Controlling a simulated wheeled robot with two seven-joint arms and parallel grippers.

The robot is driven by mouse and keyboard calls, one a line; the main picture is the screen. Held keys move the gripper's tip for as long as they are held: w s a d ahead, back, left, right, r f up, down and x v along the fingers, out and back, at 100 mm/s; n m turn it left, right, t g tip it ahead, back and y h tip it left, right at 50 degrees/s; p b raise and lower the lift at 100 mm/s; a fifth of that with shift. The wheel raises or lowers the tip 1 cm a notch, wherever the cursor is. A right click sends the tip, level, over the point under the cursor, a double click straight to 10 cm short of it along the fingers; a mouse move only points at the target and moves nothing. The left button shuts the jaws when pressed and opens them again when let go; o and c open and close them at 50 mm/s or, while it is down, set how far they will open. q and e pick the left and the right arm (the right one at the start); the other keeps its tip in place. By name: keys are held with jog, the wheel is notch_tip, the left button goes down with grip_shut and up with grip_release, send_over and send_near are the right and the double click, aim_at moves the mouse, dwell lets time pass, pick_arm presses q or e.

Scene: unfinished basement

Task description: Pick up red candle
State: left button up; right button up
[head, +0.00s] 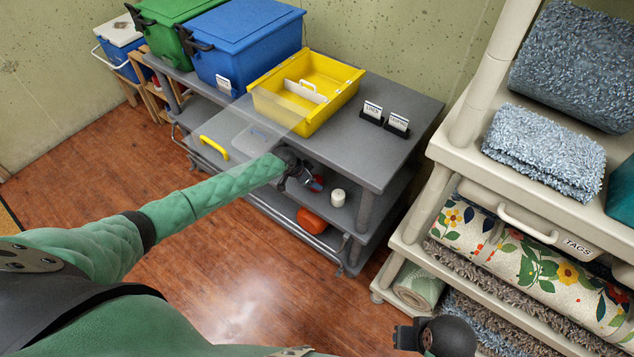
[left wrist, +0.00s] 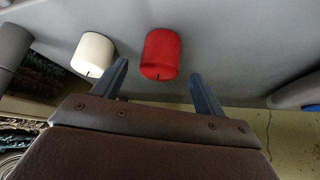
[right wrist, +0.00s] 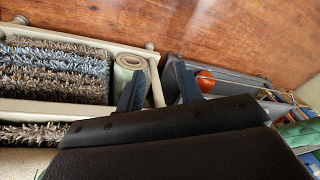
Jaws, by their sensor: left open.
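The red candle (left wrist: 161,54) is a short cylinder with a dark wick, on the grey middle shelf of the cart. In the head view only a little of the red candle (head: 318,184) shows beside my left gripper (head: 303,183), which hides part of it. My left gripper (left wrist: 159,78) is open and empty. Its two fingers flank the candle's line in the left wrist view, and the candle appears just beyond the tips, untouched. My right gripper (right wrist: 158,76) is open and empty, off the cart near the shelving rack.
A white candle (head: 338,197) stands close beside the red one. The cart's grey top (head: 420,103) overhangs the shelf and carries a yellow bin (head: 335,108), a blue bin (head: 250,50) and small label stands. An orange object (head: 311,220) sits on the lower shelf. A beige rack (head: 455,150) stands right.

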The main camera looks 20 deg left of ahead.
aim_at(317, 178)
pick_arm(q)
jog(key=shift+w+d+f, duration=0.15)
jog(key=shift+d+f, duration=0.05)
jog(key=p+x, duration=0.1)
jog(key=x, duration=0.2)
jog(key=shift+w+d, duration=0.1)
jog(key=shift+w+d+f, duration=0.1)
jog(key=shift+w+f, duration=0.05)
jog(key=shift+f, duration=0.15)
jog(key=shift+w+d+f, duration=0.1)
jog(key=shift+f, duration=0.3)
pick_arm(e)
jog(key=shift+w+d+r, duration=0.15)
jog(key=shift+d+r, duration=0.55)
jog(key=shift+d, duration=0.2)
pick_arm(q)
jog(key=c, duration=1.1)
pick_arm(e)
jog(key=shift+s, duration=0.2)
pick_arm(q)
jog(key=shift+r, duration=0.1)
pick_arm(e)
jog(key=shift+f, duration=0.1)
